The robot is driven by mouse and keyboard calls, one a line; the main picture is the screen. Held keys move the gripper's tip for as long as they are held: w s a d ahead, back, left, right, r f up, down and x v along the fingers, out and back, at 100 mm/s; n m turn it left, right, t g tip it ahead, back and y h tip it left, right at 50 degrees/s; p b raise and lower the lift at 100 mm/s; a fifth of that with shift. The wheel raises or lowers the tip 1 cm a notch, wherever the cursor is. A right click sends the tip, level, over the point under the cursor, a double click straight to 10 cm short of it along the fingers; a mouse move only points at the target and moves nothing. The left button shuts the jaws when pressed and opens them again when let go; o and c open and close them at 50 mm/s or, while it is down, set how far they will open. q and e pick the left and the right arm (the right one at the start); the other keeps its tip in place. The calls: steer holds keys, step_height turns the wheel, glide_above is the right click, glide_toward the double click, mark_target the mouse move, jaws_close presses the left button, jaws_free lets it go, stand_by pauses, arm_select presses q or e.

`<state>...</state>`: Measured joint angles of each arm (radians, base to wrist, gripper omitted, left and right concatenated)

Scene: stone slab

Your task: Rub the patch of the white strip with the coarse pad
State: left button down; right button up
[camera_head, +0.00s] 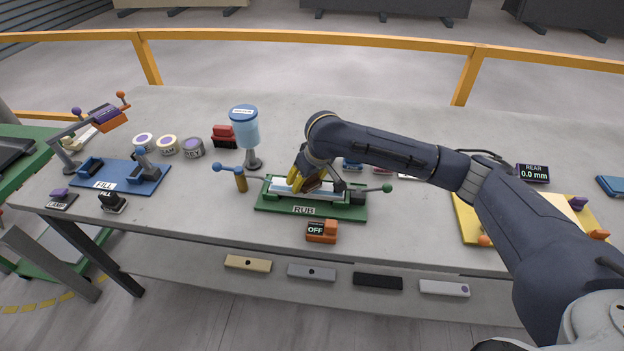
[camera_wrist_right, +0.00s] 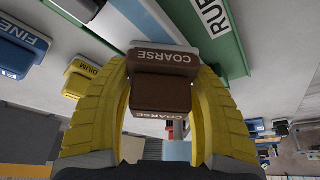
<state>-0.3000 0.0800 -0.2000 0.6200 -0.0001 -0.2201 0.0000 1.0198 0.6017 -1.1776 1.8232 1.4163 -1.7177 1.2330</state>
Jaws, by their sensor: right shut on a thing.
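My right gripper (camera_head: 297,186) is shut on the brown coarse pad (camera_head: 313,185), over the green RUB fixture. In the right wrist view the yellow fingers (camera_wrist_right: 155,85) hold the pad (camera_wrist_right: 162,92), labelled COARSE, between them. The white strip (camera_head: 281,187) lies lengthwise in the green RUB fixture (camera_head: 345,212); part of it shows in the right wrist view (camera_wrist_right: 150,25). The pad is over or against the strip; I cannot tell whether they touch. The patch is hidden or cannot be made out. My left gripper is not in view.
An orange OFF switch box (camera_head: 321,232) stands in front of the fixture. A blue bottle on a stand (camera_head: 245,128) and a blue-handled post (camera_head: 240,180) are to its left. A blue FILL fixture (camera_head: 120,178) is farther left, a yellow board (camera_head: 470,222) at right. The FINE pad (camera_wrist_right: 20,45) lies nearby.

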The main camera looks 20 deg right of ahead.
mark_target(318, 178)
steer(key=shift+w+a+f, duration=0.1)
steer(key=shift+w+a, duration=0.1)
steer(key=shift+a, duration=0.45)
steer(key=shift+w+a, duration=0.2)
steer(key=shift+a, duration=0.4)
steer(key=shift+w+a+f, duration=0.1)
steer(key=shift+w+a, duration=0.1)
steer(key=shift+a, duration=0.45)
steer(key=shift+s+d+r, duration=0.1)
steer(key=shift+s+d, duration=0.3)
steer(key=shift+d, duration=0.7)
steer(key=shift+s+d+r, duration=0.1)
steer(key=shift+s+d, duration=0.35)
steer(key=shift+d, duration=0.7)
steer(key=shift+s+d+r, duration=0.1)
steer(key=shift+s+d, duration=0.3)
steer(key=shift+d, duration=0.7)
steer(key=shift+w+a+f, duration=0.1)
steer(key=shift+w+a, duration=0.1)
steer(key=shift+a, duration=0.4)
steer(key=shift+w+a+f, duration=0.1)
steer(key=shift+w+a, duration=0.15)
steer(key=shift+a, duration=0.35)
steer(key=shift+w+a+f, duration=0.1)
steer(key=shift+w+a, duration=0.1)
steer(key=shift+a, duration=0.4)
